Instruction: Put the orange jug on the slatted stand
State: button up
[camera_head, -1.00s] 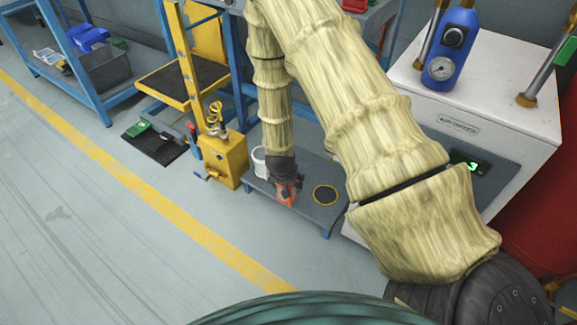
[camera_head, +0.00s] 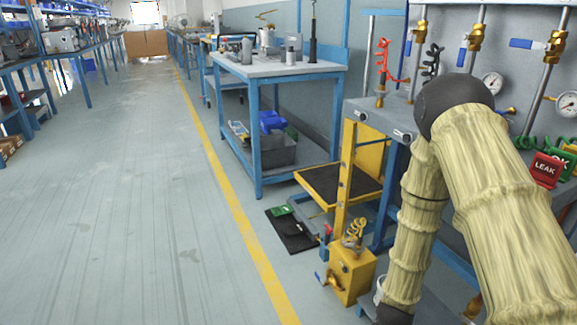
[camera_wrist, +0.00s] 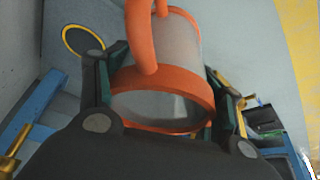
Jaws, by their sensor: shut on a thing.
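In the wrist view, my gripper (camera_wrist: 165,98) is shut on the orange jug (camera_wrist: 183,45), with one dark finger on either side. The jug has an orange rim, an orange handle and a greyish see-through body. In the head view, the arm runs down to the bottom edge, where the gripper and jug are cut off. I cannot make out a slatted stand in either view.
A round dark mat with a yellow edge (camera_wrist: 84,40) lies beside the jug in the wrist view. A yellow box with a coiled hose (camera_head: 352,275) stands left of my arm. A blue-framed table (camera_head: 285,68) stands farther back. The floor at left is clear.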

jog(key=w+a+r+n+y+p, duration=0.1)
jog(key=a+r+n, duration=0.2)
jog(key=a+r, duration=0.35)
jog(key=w+a+r+n+t+y, duration=0.1)
jog(key=a+r+n, duration=0.15)
jog(key=r, duration=0.75)
jog(key=w+a+r+n+y+p, duration=0.1)
jog(key=w+a+r+n, duration=0.15)
jog(key=a+r, duration=0.4)
jog(key=w+r+p+v, duration=0.1)
jog(key=w+p+v, duration=0.1)
jog(key=p+v, duration=1)
jog(key=w+d+r+p+v, duration=0.1)
jog(key=w+p+v, duration=0.2)
jog(key=p+v, duration=0.9)
jog(key=r+p, duration=0.1)
jog(key=p, duration=1.2)
jog(key=shift+d+f, duration=0.1)
jog(key=shift+d, duration=0.05)
